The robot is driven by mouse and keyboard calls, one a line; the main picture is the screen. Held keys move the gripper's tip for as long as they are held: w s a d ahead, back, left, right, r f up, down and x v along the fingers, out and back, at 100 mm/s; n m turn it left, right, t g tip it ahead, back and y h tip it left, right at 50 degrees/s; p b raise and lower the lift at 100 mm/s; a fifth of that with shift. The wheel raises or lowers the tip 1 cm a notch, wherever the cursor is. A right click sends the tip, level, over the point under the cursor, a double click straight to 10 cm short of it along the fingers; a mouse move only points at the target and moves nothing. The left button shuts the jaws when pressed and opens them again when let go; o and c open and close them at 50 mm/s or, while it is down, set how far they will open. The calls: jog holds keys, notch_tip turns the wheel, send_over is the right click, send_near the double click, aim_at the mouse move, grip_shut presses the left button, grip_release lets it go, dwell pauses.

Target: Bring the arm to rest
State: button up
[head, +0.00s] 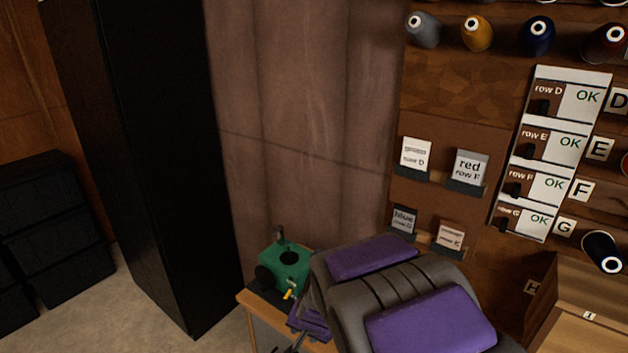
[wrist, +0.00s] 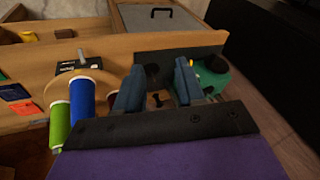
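My arm, grey with purple panels, fills the bottom middle of the head view and hides part of the bench beneath it. In the wrist view my gripper (wrist: 158,78) has its two blue-grey fingers apart, with nothing held between them. The fingers point over a wooden bench (wrist: 110,45). Behind and between them is a dark tray (wrist: 160,63) with small dark items that I cannot make out. A green machine (wrist: 208,82) stands just right of the right finger. The green machine also shows in the head view (head: 290,262), left of my arm.
A blue spool (wrist: 82,108) and a green spool (wrist: 59,124) stand left of the gripper. In the head view a tall black cabinet (head: 150,150) stands left. The thread wall (head: 450,85) with cones, row cards and OK labels rises right. Floor (head: 130,310) is clear at lower left.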

jog(key=s+d+r+n+g, duration=0.1)
jog(key=s+d, duration=0.4)
jog(key=s, duration=0.5)
jog(key=s+d+r+n+g+h, duration=0.1)
jog(key=s+d+r+g, duration=0.2)
jog(key=s, duration=0.8)
jog(key=s+d+r+n+g+h, duration=0.1)
jog(key=s+d+r+n+g, duration=0.1)
jog(key=s+d+r, duration=0.4)
jog(key=s+d, duration=0.2)
jog(key=s, duration=0.3)
jog(key=shift+r, duration=0.4)
